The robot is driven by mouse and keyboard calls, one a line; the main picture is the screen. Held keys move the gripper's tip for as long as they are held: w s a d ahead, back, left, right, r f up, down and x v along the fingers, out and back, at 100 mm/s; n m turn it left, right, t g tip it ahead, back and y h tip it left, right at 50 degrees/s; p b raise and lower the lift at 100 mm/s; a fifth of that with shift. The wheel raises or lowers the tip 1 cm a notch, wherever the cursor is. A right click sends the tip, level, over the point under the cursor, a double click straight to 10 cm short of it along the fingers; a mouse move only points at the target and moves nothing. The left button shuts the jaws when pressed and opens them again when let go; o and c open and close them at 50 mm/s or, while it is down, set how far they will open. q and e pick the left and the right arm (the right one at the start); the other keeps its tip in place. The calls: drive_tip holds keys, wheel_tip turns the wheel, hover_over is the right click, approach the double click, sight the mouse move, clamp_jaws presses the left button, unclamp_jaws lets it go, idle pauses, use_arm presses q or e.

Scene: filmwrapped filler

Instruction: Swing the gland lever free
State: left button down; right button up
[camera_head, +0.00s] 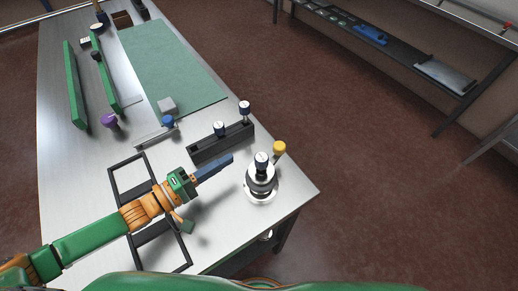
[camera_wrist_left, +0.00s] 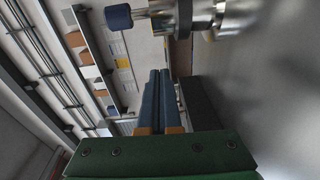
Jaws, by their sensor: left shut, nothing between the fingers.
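A round metal fitting (camera_head: 262,188) stands near the table's right corner. I cannot tell for sure which part is the gland lever. My left gripper (camera_head: 230,158) is shut and empty, its blue fingers just left of the fitting and apart from it. In the left wrist view, the shut fingers (camera_wrist_left: 160,92) show below the metal fitting (camera_wrist_left: 200,14) and its blue knob (camera_wrist_left: 118,17). My right gripper is not in view.
A dark block with two blue-capped knobs (camera_head: 208,145) lies behind my left gripper. A black frame (camera_head: 127,160) lies under my left arm. A purple knob (camera_head: 109,120) stands further left.

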use_arm(q)
drive_tip(key=x, duration=0.6)
drive_tip(key=shift+r+p, duration=0.15)
drive_tip(key=shift+p, duration=0.25)
drive_tip(key=d+p, duration=0.1)
drive_tip(key=d, duration=0.2)
drive_tip(key=shift+d, duration=0.35)
drive_tip(key=shift+s+d+f, duration=0.1)
drive_tip(key=shift+d+f, duration=0.15)
drive_tip(key=shift+d, duration=0.05)
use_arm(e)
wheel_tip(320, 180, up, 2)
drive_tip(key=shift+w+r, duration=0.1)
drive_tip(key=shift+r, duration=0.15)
